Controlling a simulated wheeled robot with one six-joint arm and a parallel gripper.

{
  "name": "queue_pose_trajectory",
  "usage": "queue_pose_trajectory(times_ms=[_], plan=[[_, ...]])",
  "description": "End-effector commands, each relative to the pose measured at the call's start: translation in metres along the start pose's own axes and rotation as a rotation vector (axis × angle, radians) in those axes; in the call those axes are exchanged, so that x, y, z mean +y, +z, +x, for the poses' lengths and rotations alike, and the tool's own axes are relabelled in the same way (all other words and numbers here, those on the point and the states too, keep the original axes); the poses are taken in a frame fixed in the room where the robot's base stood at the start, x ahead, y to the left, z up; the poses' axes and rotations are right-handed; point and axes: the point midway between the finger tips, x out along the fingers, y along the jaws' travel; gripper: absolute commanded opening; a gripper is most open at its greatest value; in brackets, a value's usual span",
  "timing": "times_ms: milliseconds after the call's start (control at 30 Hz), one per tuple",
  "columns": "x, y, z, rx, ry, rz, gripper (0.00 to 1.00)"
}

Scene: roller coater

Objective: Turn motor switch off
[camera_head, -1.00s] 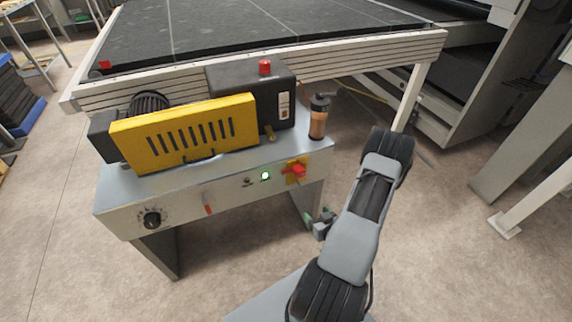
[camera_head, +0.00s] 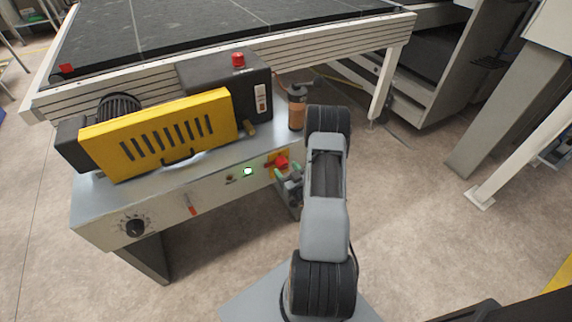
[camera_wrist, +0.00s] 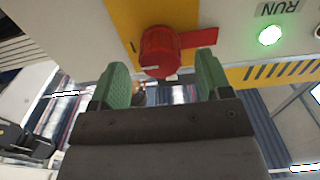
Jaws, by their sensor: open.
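The red rotary motor switch (camera_head: 282,162) sits on a yellow plate at the right end of the machine's front panel. In the wrist view the red switch knob (camera_wrist: 160,52) has a red handle pointing to the right, on the yellow plate (camera_wrist: 125,20). The green RUN lamp (camera_head: 248,171) is lit; it also shows in the wrist view (camera_wrist: 270,35). My gripper (camera_head: 287,175) is close in front of the switch. Its green fingertips (camera_wrist: 160,85) are open, apart, with the knob just beyond them and between them in the picture. Contact cannot be told.
The yellow slotted guard (camera_head: 160,135) and a black box with a red button (camera_head: 238,60) stand on top of the machine. A black dial (camera_head: 135,227) is at the panel's left.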

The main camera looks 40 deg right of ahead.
Motion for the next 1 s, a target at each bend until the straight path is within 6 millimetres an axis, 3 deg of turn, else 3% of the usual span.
queue_pose_trajectory(times_ms=[300, 667, 1000], plan=[[0.0, 0.0, 0.028, 0.0, 0.0, -0.001, 0.71], [0.0, 0.0, 0.03, -0.001, 0.001, 0.0, 0.71], [0.001, 0.0, 0.03, -0.001, 0.002, 0.0, 0.39]])
